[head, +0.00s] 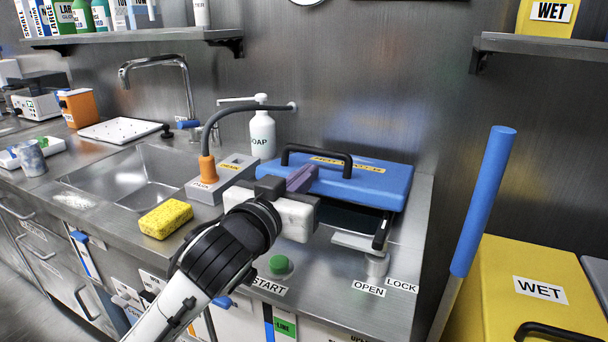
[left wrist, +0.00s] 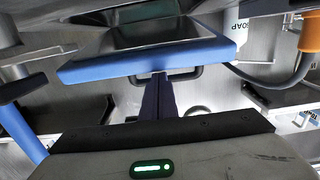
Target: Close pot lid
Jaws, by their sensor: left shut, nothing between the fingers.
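The pot lid (head: 375,186) is a blue slab with a black bar handle (head: 318,158) on top. Its front edge stands above a dark gap (head: 350,216), so it looks partly raised. My left gripper (head: 301,179) is shut and empty, its dark fingers in front of the lid's left part, near the handle. The left wrist view shows the shut fingers (left wrist: 158,92) close to the lid's blue edge (left wrist: 150,60); I cannot tell whether they touch. A latch lever (head: 382,232) stands at the front right of the pot, by OPEN and LOCK labels. My right gripper is out of view.
A green START button (head: 280,265) is on the counter in front. A soap bottle (head: 262,135) and a grey box with a hose (head: 222,178) stand left of the lid. A yellow sponge (head: 166,219) lies by the sink (head: 128,177). A yellow WET bin (head: 525,290) is at right.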

